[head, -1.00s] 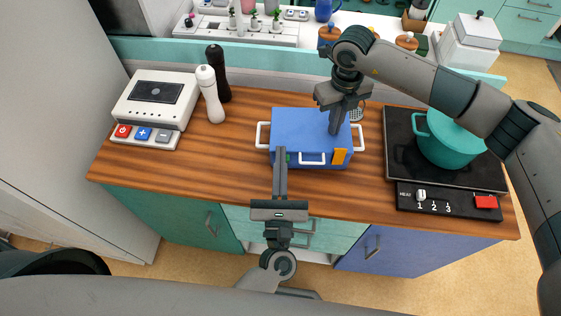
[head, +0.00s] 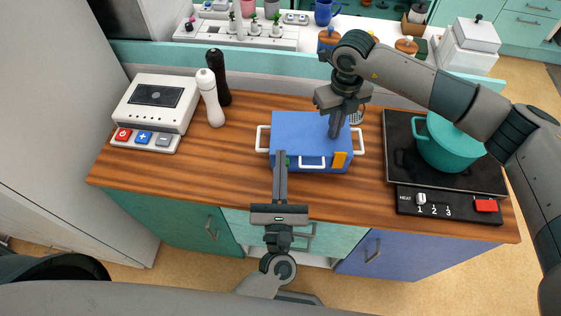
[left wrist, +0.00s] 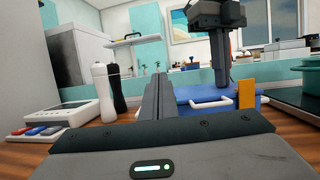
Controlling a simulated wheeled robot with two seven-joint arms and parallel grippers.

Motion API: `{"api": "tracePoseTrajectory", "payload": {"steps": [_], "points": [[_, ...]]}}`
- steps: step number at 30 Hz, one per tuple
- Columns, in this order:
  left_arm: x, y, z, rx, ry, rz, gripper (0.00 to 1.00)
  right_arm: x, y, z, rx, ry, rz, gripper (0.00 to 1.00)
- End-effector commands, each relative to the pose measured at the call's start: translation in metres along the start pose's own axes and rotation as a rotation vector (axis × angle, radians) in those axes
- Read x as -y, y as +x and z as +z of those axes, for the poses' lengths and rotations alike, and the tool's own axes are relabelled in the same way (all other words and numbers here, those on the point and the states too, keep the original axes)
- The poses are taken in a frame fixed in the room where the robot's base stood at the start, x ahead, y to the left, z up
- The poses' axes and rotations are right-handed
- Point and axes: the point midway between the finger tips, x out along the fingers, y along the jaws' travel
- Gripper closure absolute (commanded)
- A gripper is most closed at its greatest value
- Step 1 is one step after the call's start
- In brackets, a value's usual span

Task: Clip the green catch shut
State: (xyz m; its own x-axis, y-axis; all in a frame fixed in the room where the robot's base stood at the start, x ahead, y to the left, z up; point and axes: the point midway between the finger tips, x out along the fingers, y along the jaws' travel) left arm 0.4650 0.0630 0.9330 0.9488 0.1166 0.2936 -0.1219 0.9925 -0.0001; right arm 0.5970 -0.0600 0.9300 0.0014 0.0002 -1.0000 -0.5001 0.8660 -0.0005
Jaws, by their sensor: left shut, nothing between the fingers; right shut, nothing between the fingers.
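The blue box (head: 300,130) with a blue lid and white handles stands on the wooden counter. The green catch (head: 288,161) is on its front left; only a sliver shows beside my left gripper, so its position cannot be told. An orange catch (head: 339,160) is at the front right and also shows in the left wrist view (left wrist: 246,94). My left gripper (head: 280,155) is shut and empty, its fingertips at the box's front by the green catch; whether they touch cannot be told. My right gripper (head: 334,135) is shut and empty, pointing down at the lid's right part.
A hob (head: 397,165) with a teal pot (head: 450,145) stands right of the box. White (head: 211,100) and black (head: 218,75) mills and a white button device (head: 155,105) stand to the left.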

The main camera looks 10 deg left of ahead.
Motion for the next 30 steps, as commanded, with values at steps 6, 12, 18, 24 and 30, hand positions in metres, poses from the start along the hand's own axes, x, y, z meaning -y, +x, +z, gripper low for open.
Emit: {"api": "tracePoseTrajectory", "payload": {"steps": [6,12,18,24,30], "points": [[0.0,0.0,-0.001,0.0,0.0,0.0,1.0,-0.001,0.005,-0.004,-0.011,-0.002,0.002,1.0],[0.0,-0.006,0.003,-0.001,0.0,0.0,1.0,-0.001,0.005,-0.004,-0.011,-0.002,0.002,1.0],[0.0,-0.025,0.017,-0.001,-0.001,-0.001,1.0,-0.001,0.005,-0.003,-0.01,-0.002,0.002,1.0],[0.0,-0.052,0.036,-0.001,-0.002,-0.001,1.0,-0.001,0.005,-0.003,-0.01,-0.002,0.002,1.0],[0.0,-0.073,0.052,0.0,0.001,-0.001,1.0,-0.001,0.005,-0.003,-0.01,-0.002,0.002,1.0]]}}
